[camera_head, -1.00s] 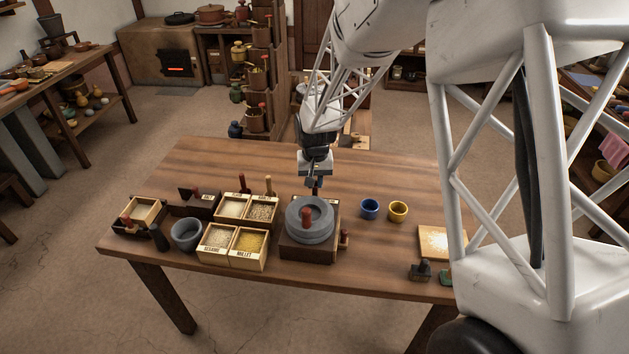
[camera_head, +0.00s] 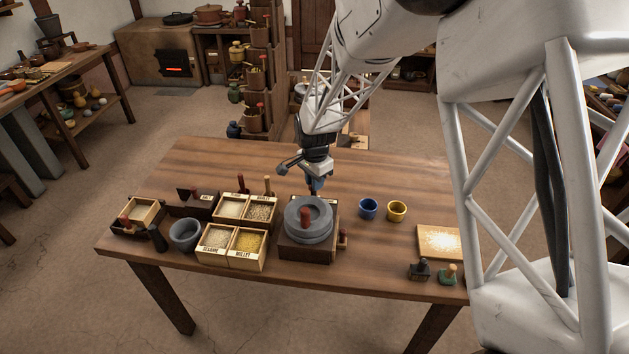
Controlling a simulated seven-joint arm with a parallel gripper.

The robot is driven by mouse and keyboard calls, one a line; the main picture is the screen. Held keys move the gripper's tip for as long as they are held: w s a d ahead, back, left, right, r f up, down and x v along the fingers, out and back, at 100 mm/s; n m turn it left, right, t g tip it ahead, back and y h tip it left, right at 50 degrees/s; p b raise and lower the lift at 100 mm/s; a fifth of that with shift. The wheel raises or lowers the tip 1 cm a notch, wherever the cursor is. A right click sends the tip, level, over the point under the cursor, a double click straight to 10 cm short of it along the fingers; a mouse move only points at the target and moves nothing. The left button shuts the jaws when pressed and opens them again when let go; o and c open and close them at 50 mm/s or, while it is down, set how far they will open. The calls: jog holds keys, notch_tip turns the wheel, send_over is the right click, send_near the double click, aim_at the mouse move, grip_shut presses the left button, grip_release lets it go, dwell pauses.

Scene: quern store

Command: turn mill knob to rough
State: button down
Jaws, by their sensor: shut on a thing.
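The mill (camera_head: 308,238) stands on the table, a round grey stone with a dark red upright handle (camera_head: 305,217) on a brown wooden base. A small wooden piece (camera_head: 343,240) sticks out at the base's right side. My gripper (camera_head: 314,190) points down at the mill's far edge, behind the stone. It is shut on the mill knob, which is mostly hidden by the fingers and the stone. The rough mark cannot be read from here.
Open boxes of grain (camera_head: 249,243) stand close left of the mill, with a grey bowl (camera_head: 185,234) beyond them. A blue cup (camera_head: 369,208) and a yellow cup (camera_head: 397,211) stand to the right. The table's back is clear.

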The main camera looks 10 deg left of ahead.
jog(key=shift+r+m, duration=0.1)
jog(key=shift+m, duration=0.8)
jog(key=c, duration=1.1)
grip_release()
jog(key=shift+r, duration=3.85)
